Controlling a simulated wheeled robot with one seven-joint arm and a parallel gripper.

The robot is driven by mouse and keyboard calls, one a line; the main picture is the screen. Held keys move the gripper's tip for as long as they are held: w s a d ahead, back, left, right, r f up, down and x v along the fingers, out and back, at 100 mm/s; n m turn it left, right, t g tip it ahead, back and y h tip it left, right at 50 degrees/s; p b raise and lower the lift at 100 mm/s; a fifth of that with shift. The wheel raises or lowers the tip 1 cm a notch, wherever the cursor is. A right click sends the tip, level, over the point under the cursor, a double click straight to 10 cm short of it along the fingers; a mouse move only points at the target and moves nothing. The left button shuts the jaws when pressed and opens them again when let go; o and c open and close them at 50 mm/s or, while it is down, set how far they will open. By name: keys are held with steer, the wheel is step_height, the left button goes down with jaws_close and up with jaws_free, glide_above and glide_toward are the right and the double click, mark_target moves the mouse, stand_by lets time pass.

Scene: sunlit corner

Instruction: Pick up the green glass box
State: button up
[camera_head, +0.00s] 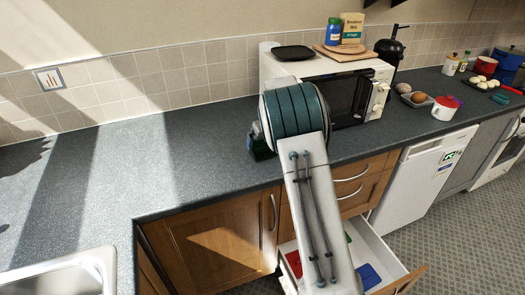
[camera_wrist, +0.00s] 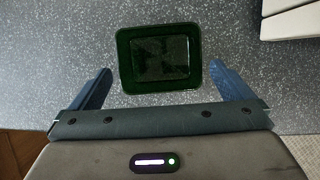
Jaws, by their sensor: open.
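The green glass box (camera_wrist: 160,30) lies on the speckled grey counter in the wrist view. It is dark green, rounded at the corners, with a thick rim around a see-through middle. My gripper (camera_wrist: 160,69) is open, with one blue finger to the left of the box and one to the right. The near part of the box reaches between the fingertips, with a gap on each side. I cannot tell how high the fingers are above the counter. In the head view my arm reaches to the counter in front of the microwave and hides most of that spot.
The white microwave (camera_head: 375,78) stands just behind my arm, with a wooden board (camera_head: 340,53) and a black dish (camera_head: 293,52) on top. A red-lidded white pot (camera_head: 445,109) is to the right. An open drawer (camera_head: 370,247) is below. The counter at left is clear.

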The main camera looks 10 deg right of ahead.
mark_target(263, 147)
steer(key=shift+p+x, duration=0.8)
steer(key=shift+x, duration=1.75)
steer(key=shift+w+a, duration=0.1)
steer(key=c, duration=1)
steer(key=shift+o, duration=0.2)
steer(key=shift+r, duration=0.1)
